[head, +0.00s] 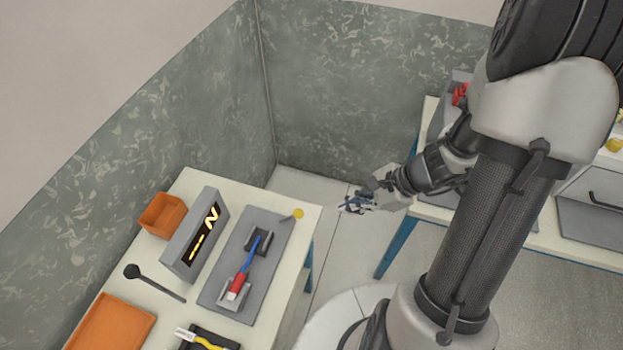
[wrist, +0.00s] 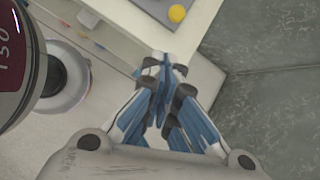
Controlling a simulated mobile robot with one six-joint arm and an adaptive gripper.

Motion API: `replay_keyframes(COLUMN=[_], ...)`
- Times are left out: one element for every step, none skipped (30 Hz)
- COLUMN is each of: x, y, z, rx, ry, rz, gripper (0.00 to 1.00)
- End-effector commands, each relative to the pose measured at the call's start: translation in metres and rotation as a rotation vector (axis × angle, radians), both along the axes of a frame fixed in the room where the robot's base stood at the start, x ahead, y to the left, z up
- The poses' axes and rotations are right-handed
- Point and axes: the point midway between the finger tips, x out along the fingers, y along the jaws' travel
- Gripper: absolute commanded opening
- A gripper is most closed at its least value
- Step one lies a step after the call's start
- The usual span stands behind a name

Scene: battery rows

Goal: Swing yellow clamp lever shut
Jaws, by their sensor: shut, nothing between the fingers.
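The yellow clamp lever (head: 298,214) shows as a round yellow knob on a short arm at the far right corner of a grey plate (head: 215,290) on the left table. The knob also shows at the top of the wrist view (wrist: 177,13). My gripper (head: 350,203) is shut and empty. In the head view it hangs to the right of the knob, past the table's edge, apart from it. In the wrist view my fingertips (wrist: 165,64) point toward the table edge, below the knob.
The left table (head: 188,188) also bears an upright panel with a lit sign (head: 205,235), an orange bin (head: 163,215), an orange tray (head: 112,325), a black spoon-like tool (head: 150,282) and a yellow-handled tool (head: 200,338). A second table stands behind my arm at right.

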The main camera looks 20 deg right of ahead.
Motion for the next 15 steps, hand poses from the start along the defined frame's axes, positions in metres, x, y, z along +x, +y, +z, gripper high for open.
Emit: replay_keyframes(x=[-0.001,-0.002,-0.002,-0.002,-0.003,-0.003,-0.003,-0.003,-0.003,-0.003,-0.003,-0.003,-0.003,-0.003,-0.003], y=[-0.005,-0.008,-0.010,-0.012,-0.013,-0.014,-0.015,-0.015,-0.016,-0.016,-0.016,-0.016,-0.016,-0.016,-0.015], z=[-0.009,-0.013,-0.018,-0.020,-0.023,-0.025,-0.026,-0.027,-0.027,-0.027,-0.027,-0.027,-0.027,-0.027,-0.027], rx=[0.024,0.033,0.043,0.049,0.055,0.059,0.061,0.063,0.064,0.064,0.064,0.064,0.063,0.063,0.063], ry=[0.022,0.032,0.042,0.048,0.053,0.059,0.060,0.062,0.064,0.063,0.063,0.064,0.063,0.063,0.063], rz=[-0.052,-0.076,-0.104,-0.119,-0.133,-0.147,-0.154,-0.158,-0.161,-0.162,-0.162,-0.161,-0.160,-0.160,-0.160], gripper=[0.00,0.00,0.00,0.00,0.00,0.00,0.00,0.00,0.00,0.00,0.00,0.00,0.00,0.00,0.00])
